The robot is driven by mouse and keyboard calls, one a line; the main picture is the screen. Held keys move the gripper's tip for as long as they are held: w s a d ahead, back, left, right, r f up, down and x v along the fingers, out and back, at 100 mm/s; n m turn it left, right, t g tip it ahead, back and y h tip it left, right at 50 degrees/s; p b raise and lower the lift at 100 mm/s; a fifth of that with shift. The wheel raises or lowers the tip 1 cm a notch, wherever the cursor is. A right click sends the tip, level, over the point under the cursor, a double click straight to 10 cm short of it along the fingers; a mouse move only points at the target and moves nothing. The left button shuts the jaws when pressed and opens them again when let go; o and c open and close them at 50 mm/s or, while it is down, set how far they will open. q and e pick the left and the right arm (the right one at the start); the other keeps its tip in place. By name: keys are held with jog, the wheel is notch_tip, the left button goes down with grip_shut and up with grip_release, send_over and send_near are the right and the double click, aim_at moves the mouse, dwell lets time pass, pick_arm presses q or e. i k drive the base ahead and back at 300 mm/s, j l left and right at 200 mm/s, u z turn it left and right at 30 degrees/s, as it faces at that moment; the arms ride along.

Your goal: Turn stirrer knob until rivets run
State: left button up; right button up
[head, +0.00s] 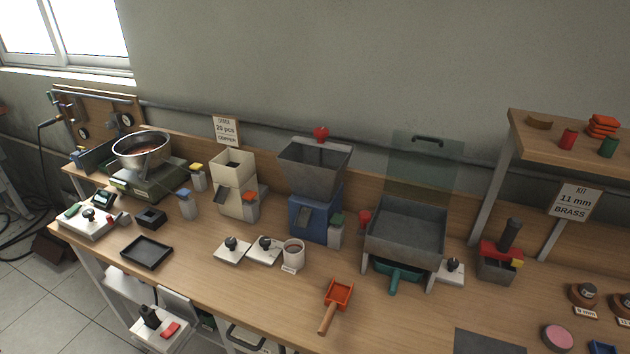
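A blue feeder machine (307,212) with a grey square hopper (313,172) stands at the back middle of the bench. Another red knob (365,217) is beside the machine on the right. A round metal bowl (142,151) at the left holds brownish contents, too small to identify. Neither gripper is in view.
A cream dispenser (235,185), a white mug (293,254), an orange scoop (337,298) and a black tray (147,252) stand on the bench (230,290). A grey sieve box (405,232) stands right of the feeder. The front middle is mostly clear.

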aim_at(321, 133)
jog(key=i+j+z, duration=0.2)
jog(key=j+z, duration=0.15)
jog(key=j, duration=0.25)
jog(key=i+j+z, duration=0.2)
jog(key=j, duration=0.15)
jog(key=j+z, duration=0.2)
jog(key=j, duration=0.15)
jog(key=i, duration=0.05)
